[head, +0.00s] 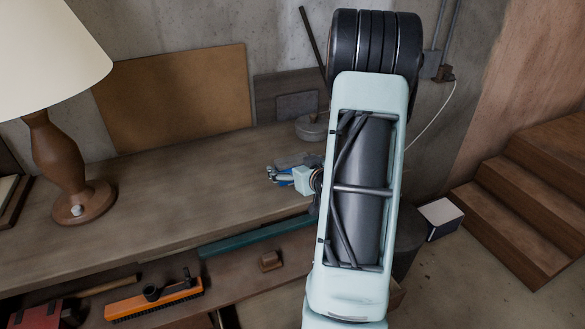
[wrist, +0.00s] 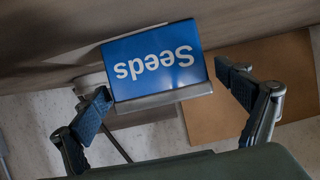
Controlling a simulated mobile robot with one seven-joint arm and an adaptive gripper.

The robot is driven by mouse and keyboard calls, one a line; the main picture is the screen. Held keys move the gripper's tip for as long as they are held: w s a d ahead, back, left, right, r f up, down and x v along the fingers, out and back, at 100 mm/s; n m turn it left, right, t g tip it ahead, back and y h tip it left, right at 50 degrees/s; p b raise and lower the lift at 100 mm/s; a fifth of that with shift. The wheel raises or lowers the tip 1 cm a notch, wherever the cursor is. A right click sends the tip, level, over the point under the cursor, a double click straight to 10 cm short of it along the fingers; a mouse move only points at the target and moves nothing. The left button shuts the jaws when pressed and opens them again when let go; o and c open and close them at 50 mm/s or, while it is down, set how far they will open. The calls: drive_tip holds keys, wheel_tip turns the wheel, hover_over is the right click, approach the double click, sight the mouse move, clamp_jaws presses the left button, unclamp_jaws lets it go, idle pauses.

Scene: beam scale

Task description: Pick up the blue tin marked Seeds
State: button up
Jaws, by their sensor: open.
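The blue tin marked Seeds (wrist: 158,62) shows in the wrist view, upper middle, with its white lettering upside down and a grey rim along its lower edge in the picture. My gripper (wrist: 166,98) is open, with one blue-padded finger on each side of the tin's face. In the head view my gripper (head: 279,176) is low over the workbench, left of my arm. A bit of blue shows beside it, too small to tell apart from the finger pads. My arm hides part of the bench there.
A lamp (head: 58,165) stands on the workbench (head: 180,195) at the left. A brown board (head: 178,97) leans on the wall behind. A round grey pan (head: 311,127) is behind my gripper. An orange brush (head: 155,300) lies below the bench top. The bench between lamp and gripper is clear.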

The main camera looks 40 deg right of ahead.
drive_tip(key=shift+w, duration=0.1)
drive_tip(key=c, duration=1.3)
drive_tip(key=shift+c, duration=0.2)
